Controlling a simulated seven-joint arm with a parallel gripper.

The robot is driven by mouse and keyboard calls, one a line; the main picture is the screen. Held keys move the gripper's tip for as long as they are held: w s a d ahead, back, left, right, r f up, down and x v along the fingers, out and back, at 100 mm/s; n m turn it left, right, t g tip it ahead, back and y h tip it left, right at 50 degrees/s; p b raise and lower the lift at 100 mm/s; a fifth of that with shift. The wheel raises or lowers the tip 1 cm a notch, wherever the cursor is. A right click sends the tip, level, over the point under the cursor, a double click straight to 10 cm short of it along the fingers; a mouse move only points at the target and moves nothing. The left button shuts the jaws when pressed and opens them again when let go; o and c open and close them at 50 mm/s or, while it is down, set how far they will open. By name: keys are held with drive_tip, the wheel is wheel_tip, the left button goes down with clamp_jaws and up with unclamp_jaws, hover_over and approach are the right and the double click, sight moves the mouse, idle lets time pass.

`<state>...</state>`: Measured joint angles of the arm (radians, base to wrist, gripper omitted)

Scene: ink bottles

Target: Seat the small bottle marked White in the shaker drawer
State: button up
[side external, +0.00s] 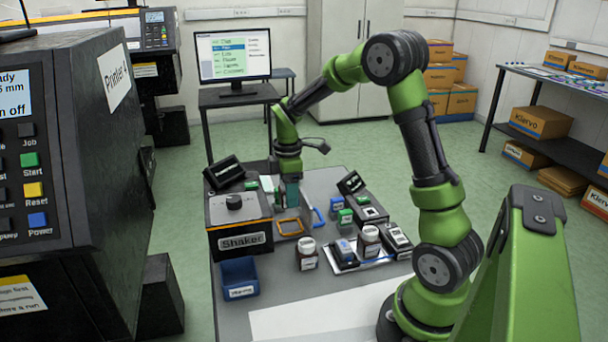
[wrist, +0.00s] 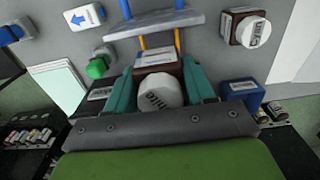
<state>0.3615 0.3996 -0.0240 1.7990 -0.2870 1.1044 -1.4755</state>
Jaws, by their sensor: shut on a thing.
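The small bottle (wrist: 158,62) has a white cap (wrist: 160,92) with dark lettering that looks like "White", a brown body and a pale label. My gripper (wrist: 160,88) is shut on it, with one teal finger on each side. In the side view my gripper (side external: 290,192) points down at the right side of the shaker (side external: 240,212), a dark box with a front label and a knob. An orange loop (side external: 289,227) shows just in front of the gripper; orange bars (wrist: 143,40) and a grey bar (wrist: 155,22) lie beyond the bottle in the wrist view. I cannot tell whether the bottle touches the drawer.
Two white-capped bottles (side external: 307,254) (side external: 369,242) stand to the right, one by a white tray (side external: 372,258). A blue bin (side external: 239,278) is in front of the shaker. A blue handle (side external: 318,217) and small blue and green items stand near the gripper.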

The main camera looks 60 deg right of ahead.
drive_tip(key=shift+f, duration=3.1)
drive_tip(key=shift+f, duration=0.7)
drive_tip(key=o, duration=1.4)
drive_tip(key=shift+c, duration=0.2)
drive_tip(key=shift+r, duration=0.1)
drive_tip(key=shift+r, duration=3.4)
